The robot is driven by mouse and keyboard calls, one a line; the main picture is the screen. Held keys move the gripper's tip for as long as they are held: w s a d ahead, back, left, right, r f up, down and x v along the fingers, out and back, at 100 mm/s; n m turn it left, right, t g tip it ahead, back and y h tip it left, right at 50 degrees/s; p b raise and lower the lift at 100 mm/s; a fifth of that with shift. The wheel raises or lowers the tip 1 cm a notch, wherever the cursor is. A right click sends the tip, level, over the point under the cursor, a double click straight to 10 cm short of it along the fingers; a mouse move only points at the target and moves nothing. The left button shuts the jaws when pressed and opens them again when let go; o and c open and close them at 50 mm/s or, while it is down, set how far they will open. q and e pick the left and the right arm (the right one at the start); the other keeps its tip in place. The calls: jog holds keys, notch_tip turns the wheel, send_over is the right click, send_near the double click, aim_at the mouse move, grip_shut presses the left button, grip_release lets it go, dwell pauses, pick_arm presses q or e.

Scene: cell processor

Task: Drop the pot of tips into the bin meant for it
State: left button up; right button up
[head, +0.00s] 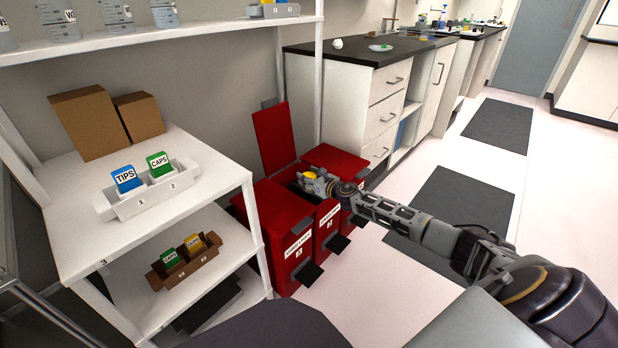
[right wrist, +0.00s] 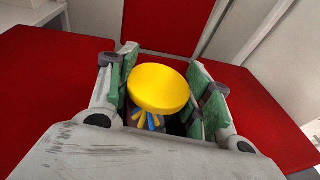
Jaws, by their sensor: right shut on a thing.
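My right gripper (head: 318,184) is shut on the pot of tips (right wrist: 160,90), which has a round yellow top with small blue and yellow pieces showing under it. The pot sits between the green-padded fingers in the right wrist view. In the head view the gripper is above the middle red bin (head: 327,232), labelled 2, whose lid (head: 274,138) stands upright behind it. The left red bin (head: 285,240) and the right red bin (head: 335,160) have lids down. The bin's inside is mostly hidden by the gripper. My left gripper is out of view.
A white shelf (head: 75,235) at left carries cardboard boxes (head: 85,122) and a white rack (head: 150,197) with TIPS and CAPS boxes. A brown rack (head: 185,268) is below. A white drawer cabinet (head: 380,110) stands behind the bins. The floor at right is open.

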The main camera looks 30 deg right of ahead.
jog(key=shift+w, duration=0.15)
jog(key=shift+w, duration=0.2)
jog(key=shift+r+x, duration=0.2)
jog(key=shift+x, duration=0.85)
jog(key=o, duration=1.5)
jog(key=shift+s, duration=0.15)
jog(key=shift+v, duration=5.85)
